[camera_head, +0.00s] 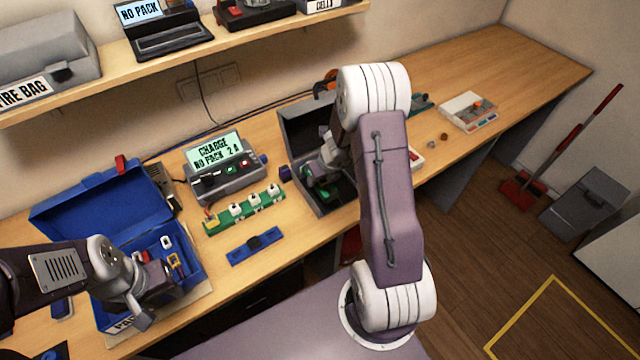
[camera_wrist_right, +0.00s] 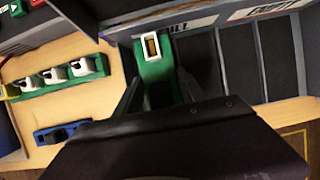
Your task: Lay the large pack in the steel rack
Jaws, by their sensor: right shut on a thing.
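The steel rack (camera_head: 283,128) is a grey open box on the bench, with divided slots in the right wrist view (camera_wrist_right: 202,62). The large pack (camera_wrist_right: 153,68) is green with a white connector on its end. It is in the leftmost slot, under a partly covered label. My right gripper (camera_wrist_right: 158,92) is shut on the pack, a finger on each side; the dark gripper body hides its near end. In the head view my right arm covers much of the rack, and a bit of green shows inside. My left gripper (camera_head: 152,292) appears open, over the blue toolbox.
The blue toolbox (camera_head: 100,196) stands open at the left with small parts inside. A charger (camera_head: 222,168) reads "CHARGE NO PACK". In front are a green strip with white plugs (camera_head: 245,209) and a blue bar (camera_head: 255,245).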

